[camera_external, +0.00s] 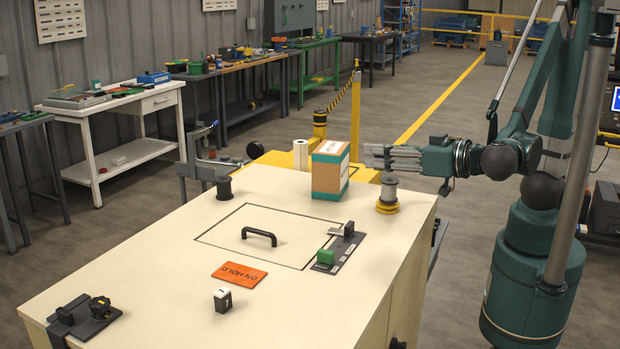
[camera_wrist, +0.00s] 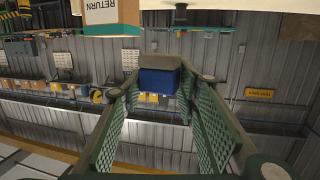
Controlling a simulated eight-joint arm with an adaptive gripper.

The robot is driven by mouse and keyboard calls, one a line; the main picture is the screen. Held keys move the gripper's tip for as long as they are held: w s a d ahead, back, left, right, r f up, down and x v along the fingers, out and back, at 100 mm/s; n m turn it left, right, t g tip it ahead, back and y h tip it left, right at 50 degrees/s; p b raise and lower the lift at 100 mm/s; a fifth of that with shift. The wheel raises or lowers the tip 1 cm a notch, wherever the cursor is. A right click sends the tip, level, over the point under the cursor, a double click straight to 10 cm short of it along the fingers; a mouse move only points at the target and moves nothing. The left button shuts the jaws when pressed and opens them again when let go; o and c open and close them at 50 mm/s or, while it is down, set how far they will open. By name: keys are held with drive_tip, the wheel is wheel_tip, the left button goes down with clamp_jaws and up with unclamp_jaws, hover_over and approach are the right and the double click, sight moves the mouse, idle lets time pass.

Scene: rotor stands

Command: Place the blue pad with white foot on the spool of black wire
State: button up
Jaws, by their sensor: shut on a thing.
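My gripper (camera_external: 385,155) is held above the table's far right edge, beyond the box, with its fingers pointing left. In the wrist view, the fingers are shut on a blue pad (camera_wrist: 158,82) with a pale greyish foot (camera_wrist: 162,61) at its upper end in the picture. The pad cannot be made out in the external view. The spool of black wire (camera_external: 224,187) stands upright at the table's far left corner, well to the left of my gripper. Its top looks bare. A dark shape at the top of the wrist view (camera_wrist: 180,14) may be this spool.
A teal and brown box (camera_external: 329,170) stands between my gripper and the black spool. A grey wire spool on a yellow base (camera_external: 387,196) is below my gripper.

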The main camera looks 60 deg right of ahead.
drive_tip(key=w+a+p, duration=0.1)
drive_tip(key=w+a, duration=0.4)
drive_tip(key=w, duration=0.6)
drive_tip(key=n+y+p, duration=0.3)
drive_tip(key=y, duration=0.1)
hover_over(223, 179)
drive_tip(key=shift+w+d+f, duration=0.1)
drive_tip(key=shift+d+f, duration=0.05)
drive_tip(key=shift+f, duration=0.6)
drive_tip(key=shift+f+b, duration=0.8)
drive_tip(key=shift+f, duration=2.35)
drive_tip(key=shift+c, duration=0.2)
drive_tip(key=shift+f+b, duration=0.35)
drive_tip(key=shift+f, duration=1.55)
drive_tip(key=shift+f, duration=0.15)
